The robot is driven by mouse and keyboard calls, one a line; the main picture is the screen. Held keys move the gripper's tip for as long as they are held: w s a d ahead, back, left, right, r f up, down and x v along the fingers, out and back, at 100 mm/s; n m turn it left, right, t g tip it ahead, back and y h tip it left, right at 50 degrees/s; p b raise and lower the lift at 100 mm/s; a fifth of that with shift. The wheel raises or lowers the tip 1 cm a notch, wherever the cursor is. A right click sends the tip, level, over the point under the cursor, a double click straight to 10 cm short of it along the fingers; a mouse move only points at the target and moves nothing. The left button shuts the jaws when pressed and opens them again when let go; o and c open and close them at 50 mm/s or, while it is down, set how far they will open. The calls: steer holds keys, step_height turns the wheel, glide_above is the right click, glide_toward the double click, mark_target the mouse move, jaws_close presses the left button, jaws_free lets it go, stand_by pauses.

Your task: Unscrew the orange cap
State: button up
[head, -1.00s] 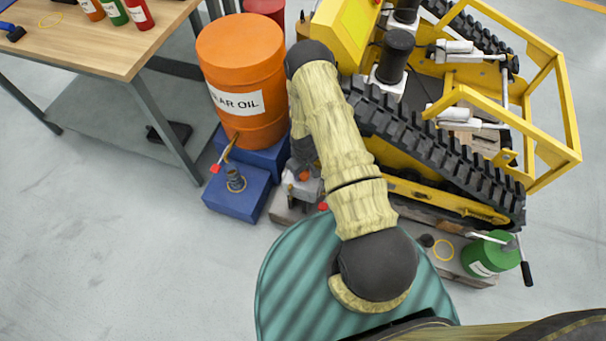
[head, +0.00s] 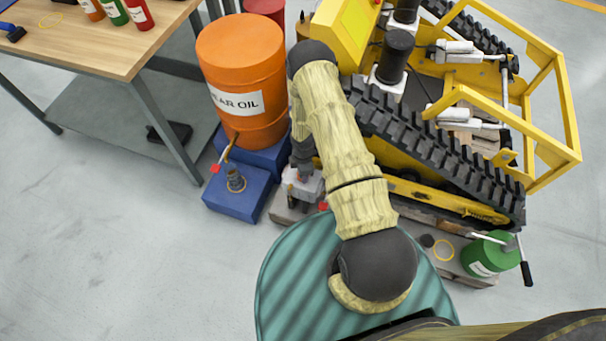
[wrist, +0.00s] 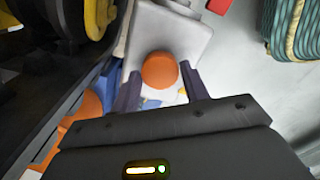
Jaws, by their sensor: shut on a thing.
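The orange cap (wrist: 160,70) is round and sits on top of a pale grey container (wrist: 188,38) in the wrist view. My gripper (wrist: 162,82) has its two dark fingers on either side of the cap and is shut on it. In the head view the container (head: 310,190) stands low beside the yellow tracked carrier (head: 345,35). My gripper (head: 302,172) reaches down over it there and hides the cap. The cap still appears to be on the container; its thread is hidden.
An orange gear oil drum (head: 240,65) stands on a blue base left of my gripper, with a lower blue block (head: 215,195) in front. The carrier's black track (head: 435,150) is close on the right. A green can (head: 490,255) stands further right. Floor at the left is clear.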

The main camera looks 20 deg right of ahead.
steer(key=n, duration=0.3)
steer(key=shift+n, duration=0.4)
steer(key=n, duration=0.3)
